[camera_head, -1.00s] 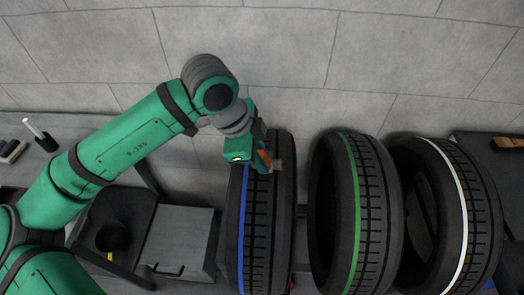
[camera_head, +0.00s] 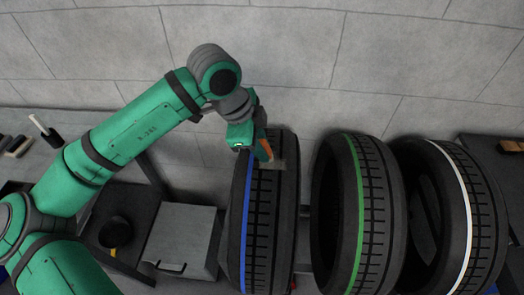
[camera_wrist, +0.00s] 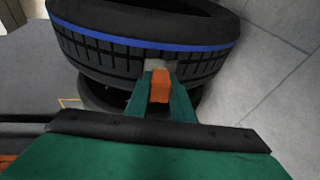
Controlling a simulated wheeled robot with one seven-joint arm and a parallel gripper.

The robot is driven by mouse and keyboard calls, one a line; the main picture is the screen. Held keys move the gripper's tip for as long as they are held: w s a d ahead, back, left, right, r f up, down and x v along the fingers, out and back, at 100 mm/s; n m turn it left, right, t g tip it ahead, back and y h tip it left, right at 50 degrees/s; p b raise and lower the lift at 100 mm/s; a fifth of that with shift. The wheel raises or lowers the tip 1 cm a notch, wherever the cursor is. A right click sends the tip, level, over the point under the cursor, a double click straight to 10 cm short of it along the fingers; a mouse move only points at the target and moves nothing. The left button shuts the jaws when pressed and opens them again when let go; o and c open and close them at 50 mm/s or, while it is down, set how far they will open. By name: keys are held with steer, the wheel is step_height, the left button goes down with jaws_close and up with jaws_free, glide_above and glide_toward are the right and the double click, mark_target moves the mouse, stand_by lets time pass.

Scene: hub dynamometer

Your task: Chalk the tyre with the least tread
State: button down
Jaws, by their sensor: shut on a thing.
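Three tyres stand upright in a row in the head view: one with a blue stripe (camera_head: 283,215), one with a green stripe (camera_head: 378,210) and one with a white stripe (camera_head: 487,215). My gripper (camera_head: 261,150) is at the top of the blue-striped tyre, shut on an orange tool with a grey end (camera_head: 265,149). In the wrist view, the orange tool (camera_wrist: 160,86) sits between my green fingers, its grey end against or very near the tread of the blue-striped tyre (camera_wrist: 100,50). I cannot tell whether it touches. Tread blocks show on all three tyres; their depths are hard to compare.
A white stick in a black cup (camera_head: 48,138) stands on the bench at the left, beside small dark and tan blocks (camera_head: 17,145). A grey box (camera_head: 182,240) is left of the tyres. A dark surface with an orange item (camera_head: 510,145) is at the far right.

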steer(key=shift+w, duration=1.8)
steer(key=shift+r, duration=0.2)
steer(key=shift+r, duration=2.9)
steer(key=shift+s+r, duration=0.1)
steer(key=shift+r, duration=1.35)
